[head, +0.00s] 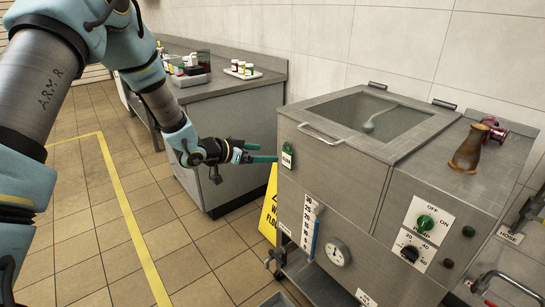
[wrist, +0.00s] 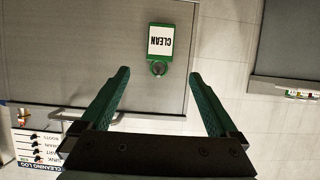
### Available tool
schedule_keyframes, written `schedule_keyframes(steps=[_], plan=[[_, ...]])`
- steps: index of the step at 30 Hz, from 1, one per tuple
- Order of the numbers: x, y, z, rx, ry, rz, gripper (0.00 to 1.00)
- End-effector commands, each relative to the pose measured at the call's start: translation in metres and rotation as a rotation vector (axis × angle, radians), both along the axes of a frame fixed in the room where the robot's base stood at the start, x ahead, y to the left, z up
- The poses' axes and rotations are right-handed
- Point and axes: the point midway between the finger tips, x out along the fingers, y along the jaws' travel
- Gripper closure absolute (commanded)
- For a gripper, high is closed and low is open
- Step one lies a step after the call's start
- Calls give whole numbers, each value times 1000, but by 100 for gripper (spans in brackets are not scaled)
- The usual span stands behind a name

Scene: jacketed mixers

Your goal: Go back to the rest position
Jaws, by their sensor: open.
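My gripper (head: 262,152) is at the end of my arm, which reaches in from the left in the head view. Its two green fingers are apart with nothing between them, and they point at the left front of the steel mixer (head: 330,185). A green tag reading CLEAN (head: 287,155) hangs on the mixer's front near the upper left corner, just beyond the fingertips. In the wrist view, the green fingers (wrist: 158,95) are spread wide, and the tag (wrist: 160,48) appears upside down beyond them, apart from both fingers.
The mixer's lid handle (head: 320,134) sticks out near my gripper. A steel counter (head: 225,90) with jars on a tray (head: 243,74) stands behind. A yellow wet-floor sign (head: 269,205) stands between counter and mixer. The tiled floor (head: 110,220) at left is open.

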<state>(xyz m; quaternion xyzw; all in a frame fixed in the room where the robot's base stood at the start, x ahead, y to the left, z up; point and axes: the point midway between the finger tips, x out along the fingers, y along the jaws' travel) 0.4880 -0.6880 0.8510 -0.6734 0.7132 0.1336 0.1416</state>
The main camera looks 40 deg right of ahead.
Motion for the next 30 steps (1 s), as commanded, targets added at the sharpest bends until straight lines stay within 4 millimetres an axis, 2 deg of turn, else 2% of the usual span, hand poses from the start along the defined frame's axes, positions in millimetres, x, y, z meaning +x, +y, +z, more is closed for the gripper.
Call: schedule_keyframes(steps=[4, 12, 14, 17, 20, 23, 24, 26, 27, 29, 30], plan=[[1, 14, 5, -1, 1, 1, 4], [2, 18, 8, 1, 0, 2, 4], [7, 22, 9, 12, -5, 20, 4], [32, 43, 15, 61, -20, 101, 4], [70, 85, 23, 156, -37, 248, 4], [107, 148, 32, 279, -32, 433, 4], [118, 175, 36, 327, -23, 506, 4], [129, 217, 42, 399, 0, 612, 4], [133, 246, 46, 445, 22, 684, 4], [135, 290, 51, 515, 62, 787, 4], [132, 319, 55, 559, 97, 855, 4]])
